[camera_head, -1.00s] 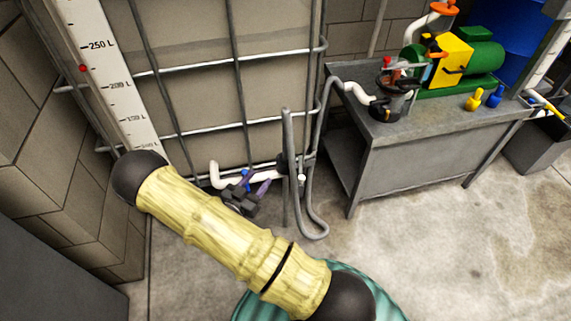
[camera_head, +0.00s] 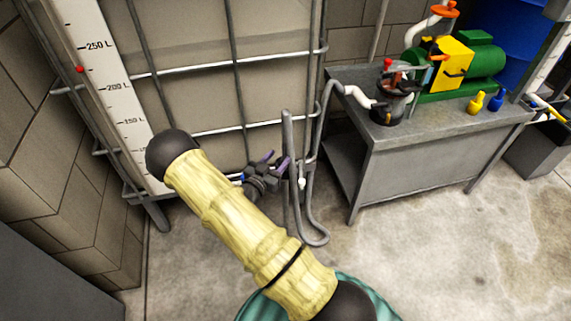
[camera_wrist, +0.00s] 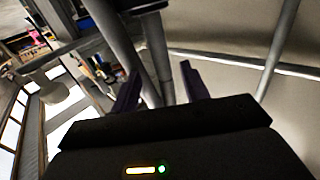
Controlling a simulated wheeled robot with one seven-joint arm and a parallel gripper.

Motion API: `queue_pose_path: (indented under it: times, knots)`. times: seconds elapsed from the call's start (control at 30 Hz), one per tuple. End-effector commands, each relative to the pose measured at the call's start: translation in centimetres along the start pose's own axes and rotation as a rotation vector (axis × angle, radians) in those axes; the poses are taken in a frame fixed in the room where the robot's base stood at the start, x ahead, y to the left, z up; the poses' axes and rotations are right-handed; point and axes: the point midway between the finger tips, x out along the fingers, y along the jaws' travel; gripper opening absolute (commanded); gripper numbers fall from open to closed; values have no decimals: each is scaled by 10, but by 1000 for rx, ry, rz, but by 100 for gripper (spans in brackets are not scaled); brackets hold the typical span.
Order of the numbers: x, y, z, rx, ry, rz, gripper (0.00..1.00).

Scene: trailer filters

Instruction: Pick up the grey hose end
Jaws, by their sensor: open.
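The grey hose (camera_head: 315,240) runs down from the bench, loops near the floor and rises again. Its free end (camera_head: 287,118) points up in front of the tank cage. My gripper (camera_head: 274,160) is open, with purple fingers, just left of the rising hose length. In the wrist view, grey tubes (camera_wrist: 160,60) show beyond and between the open fingers of my gripper (camera_wrist: 158,85). I cannot tell which tube is the hose end. No contact with the fingers is clear. My gripper hides most of the white outlet pipe behind it.
The caged tank (camera_head: 190,75) with its litre scale (camera_head: 118,95) stands behind. A grey metal bench (camera_head: 440,150) at the right carries a green and yellow pump (camera_head: 470,62) and a dark filter housing (camera_head: 390,108). The concrete floor (camera_head: 430,250) in front of the bench is clear.

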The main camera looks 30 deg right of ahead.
Motion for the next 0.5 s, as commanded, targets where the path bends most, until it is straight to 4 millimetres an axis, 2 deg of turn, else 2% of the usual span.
queue_pose_path:
  times: [0.1,0.37,0.5]
  knots:
    - [8,0,0,0,0,0,45]
    - [8,0,0,0,-1,0,45]
    - [15,0,2,1,-1,1,45]
